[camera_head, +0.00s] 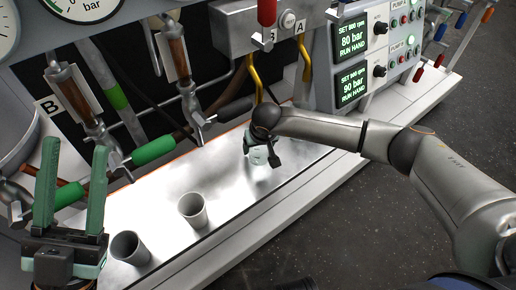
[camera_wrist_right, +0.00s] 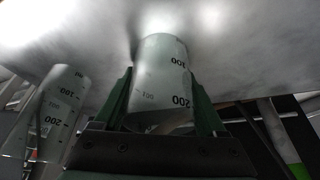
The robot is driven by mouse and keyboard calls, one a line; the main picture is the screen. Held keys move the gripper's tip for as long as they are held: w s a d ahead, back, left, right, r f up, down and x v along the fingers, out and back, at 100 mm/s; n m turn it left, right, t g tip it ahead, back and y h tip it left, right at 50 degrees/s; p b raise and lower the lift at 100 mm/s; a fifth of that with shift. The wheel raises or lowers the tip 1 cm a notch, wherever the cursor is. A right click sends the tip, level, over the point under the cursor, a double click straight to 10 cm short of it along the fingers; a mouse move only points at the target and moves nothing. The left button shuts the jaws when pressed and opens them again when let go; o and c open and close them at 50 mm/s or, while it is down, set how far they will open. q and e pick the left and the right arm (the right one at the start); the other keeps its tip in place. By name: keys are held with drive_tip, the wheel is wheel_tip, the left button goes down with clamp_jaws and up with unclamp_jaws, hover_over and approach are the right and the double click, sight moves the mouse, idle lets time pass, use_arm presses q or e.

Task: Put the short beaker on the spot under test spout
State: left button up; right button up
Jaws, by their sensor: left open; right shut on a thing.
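My right gripper (camera_head: 262,152) is shut on a pale beaker with printed marks, at the right part of the silver bench top under the yellow spouts (camera_head: 254,78). In the right wrist view the held beaker (camera_wrist_right: 160,75) is between the green fingers, its far end against or close to the bench surface. Two grey beakers stand on the bench, one near the middle (camera_head: 193,211) and one at the front left (camera_head: 129,248). I cannot tell which beaker is the short one. My left gripper (camera_head: 73,148) is open and empty at the left. No marked spot is visible.
Green-handled (camera_head: 153,149) and black-handled (camera_head: 236,109) valves reach over the bench's back. Pump panels (camera_head: 352,83) stand at the right. The metal bench top (camera_head: 235,195) has free room between the middle beaker and my right gripper.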

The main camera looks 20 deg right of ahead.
drive_tip(key=shift+r, duration=0.15)
drive_tip(key=shift+f, duration=0.2)
use_arm(q)
drive_tip(key=shift+f, duration=0.15)
use_arm(e)
drive_tip(key=o, duration=1.3)
drive_tip(key=shift+r, duration=0.5)
use_arm(q)
drive_tip(key=shift+m, duration=0.4)
wheel_tip(320, 180, up, 4)
drive_tip(key=p, duration=0.4)
drive_tip(key=shift+s+a, duration=0.1)
drive_tip(key=shift+a, duration=0.05)
use_arm(e)
drive_tip(key=v, duration=1.1)
drive_tip(key=shift+s+r, duration=0.15)
drive_tip(key=shift+s, duration=0.1)
